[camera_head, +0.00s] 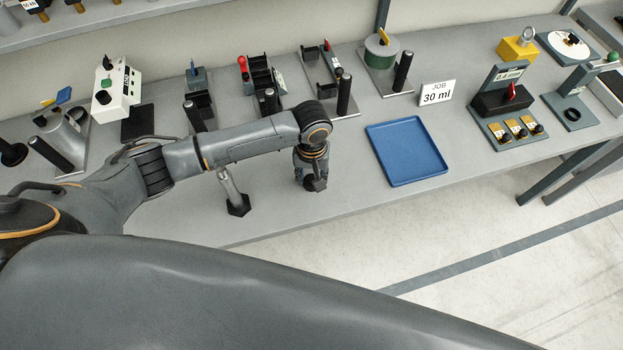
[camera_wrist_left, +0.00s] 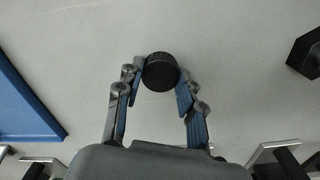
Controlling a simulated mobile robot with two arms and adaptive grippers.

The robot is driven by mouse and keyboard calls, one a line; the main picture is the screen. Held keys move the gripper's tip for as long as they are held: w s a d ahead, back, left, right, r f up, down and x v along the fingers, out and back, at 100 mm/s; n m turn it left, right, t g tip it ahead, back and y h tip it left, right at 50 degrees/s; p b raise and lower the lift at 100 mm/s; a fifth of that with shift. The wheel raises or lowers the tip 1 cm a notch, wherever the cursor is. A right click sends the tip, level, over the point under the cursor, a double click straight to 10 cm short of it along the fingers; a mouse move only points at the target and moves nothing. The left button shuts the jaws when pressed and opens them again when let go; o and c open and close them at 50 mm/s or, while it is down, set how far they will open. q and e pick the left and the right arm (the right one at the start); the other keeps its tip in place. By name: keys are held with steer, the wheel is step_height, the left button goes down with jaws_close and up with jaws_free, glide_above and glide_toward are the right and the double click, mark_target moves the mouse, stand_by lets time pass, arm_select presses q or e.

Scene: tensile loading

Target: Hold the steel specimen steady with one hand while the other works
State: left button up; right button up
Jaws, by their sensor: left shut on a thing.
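My left gripper (camera_head: 312,184) points down over the front part of the bench, left of the blue tray. In the left wrist view its two blue-padded fingers (camera_wrist_left: 160,78) are closed on either side of a round black thing (camera_wrist_left: 161,73), seen from its end. I cannot tell whether this is the steel specimen. In the head view the gripper and wrist hide most of what is held. A silver rod (camera_head: 228,183) with a black hexagonal foot (camera_head: 238,206) stands on the bench left of the gripper, apart from it. My right gripper is not in view.
An empty blue tray (camera_head: 407,153) lies right of the gripper. Several fixtures with black posts line the back of the bench (camera_head: 230,236). A dark stand (camera_head: 505,100) with small yellow blocks is at the right.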

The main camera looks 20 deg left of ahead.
arm_select(q)
steer(key=shift+r, duration=0.55)
step_height(320, 180, up, 2)
steer(key=shift+d+r+b, duration=0.15)
steer(key=shift+b, duration=0.15)
steer(key=s+d+r+b, duration=0.1)
steer(key=s+d+r, duration=0.7)
steer(key=s, duration=0.3)
steer(key=shift+r, duration=0.8)
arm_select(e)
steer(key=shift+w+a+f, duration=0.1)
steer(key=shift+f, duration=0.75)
arm_select(q)
steer(key=shift+d, duration=0.1)
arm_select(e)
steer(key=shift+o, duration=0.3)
